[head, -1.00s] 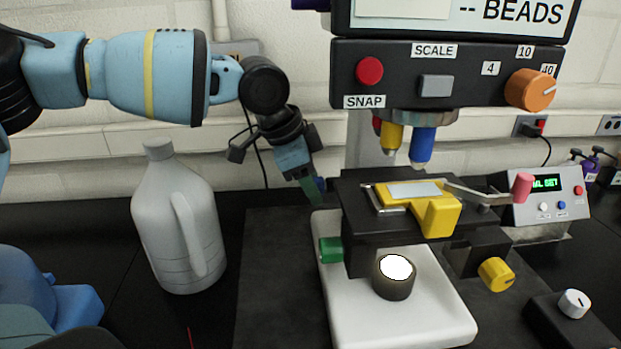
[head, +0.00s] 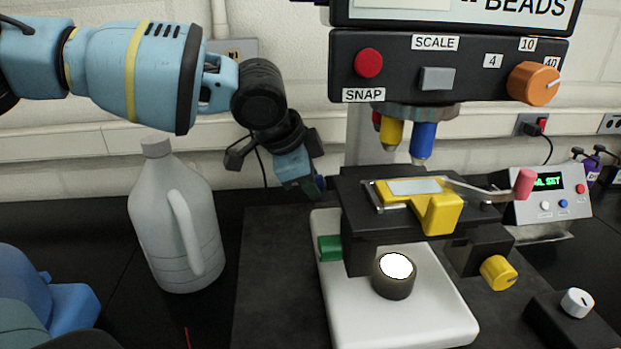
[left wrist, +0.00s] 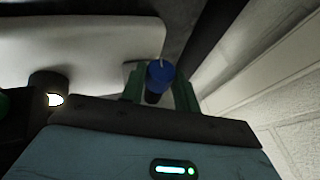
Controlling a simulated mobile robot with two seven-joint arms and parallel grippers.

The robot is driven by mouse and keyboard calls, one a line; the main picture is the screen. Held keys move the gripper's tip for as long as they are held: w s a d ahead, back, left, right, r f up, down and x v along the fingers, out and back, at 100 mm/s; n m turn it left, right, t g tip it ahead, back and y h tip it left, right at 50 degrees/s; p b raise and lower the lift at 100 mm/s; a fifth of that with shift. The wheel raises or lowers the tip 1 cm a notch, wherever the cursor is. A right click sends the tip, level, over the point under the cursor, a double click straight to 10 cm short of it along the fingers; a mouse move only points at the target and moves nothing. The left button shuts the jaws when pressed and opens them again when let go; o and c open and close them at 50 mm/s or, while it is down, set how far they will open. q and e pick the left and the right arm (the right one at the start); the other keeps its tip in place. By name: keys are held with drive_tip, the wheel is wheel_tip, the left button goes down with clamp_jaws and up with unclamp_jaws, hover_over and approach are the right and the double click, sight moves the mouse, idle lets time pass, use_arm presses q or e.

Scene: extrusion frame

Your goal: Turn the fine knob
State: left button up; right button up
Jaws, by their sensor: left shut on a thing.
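A blue knob (left wrist: 160,74) with a pale mark on its end sits between the green fingers of my left gripper (left wrist: 158,92) in the left wrist view. The fingers are shut on it. In the head view my left gripper (head: 306,187) is at the left rear of the microscope stage (head: 360,205), and only a sliver of the blue knob (head: 320,184) shows beside it. A green knob (head: 329,248) sticks out lower on the stage's left side. A yellow knob (head: 498,272) is on the right side. My right gripper is not in view.
The microscope's white base (head: 400,325) stands on a dark mat. A grey jug (head: 175,220) stands left of it, below my left forearm. A control box (head: 545,200) and a small box with a white knob (head: 577,302) are on the right.

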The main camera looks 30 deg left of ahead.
use_arm(q)
drive_tip(key=shift+s+d+f+m+t+y+b, duration=0.15)
drive_tip(key=shift+t+y+b, duration=0.1)
drive_tip(key=shift+t+b, duration=0.2)
drive_tip(key=shift+w+f+m+t+y+b, duration=0.15)
drive_tip(key=shift+t+y+b, duration=0.1)
drive_tip(key=shift+t+b, duration=0.2)
drive_tip(key=shift+s, duration=0.15)
drive_tip(key=shift+r+t+b, duration=0.1)
drive_tip(key=shift+t+b, duration=0.3)
drive_tip(key=shift+b, duration=0.1)
drive_tip(key=shift+r+y, duration=0.1)
drive_tip(key=shift+y, duration=0.2)
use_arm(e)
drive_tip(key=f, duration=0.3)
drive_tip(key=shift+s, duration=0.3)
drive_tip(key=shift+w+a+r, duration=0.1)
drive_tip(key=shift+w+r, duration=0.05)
use_arm(q)
drive_tip(key=o, duration=1)
drive_tip(key=shift+c, duration=0.2)
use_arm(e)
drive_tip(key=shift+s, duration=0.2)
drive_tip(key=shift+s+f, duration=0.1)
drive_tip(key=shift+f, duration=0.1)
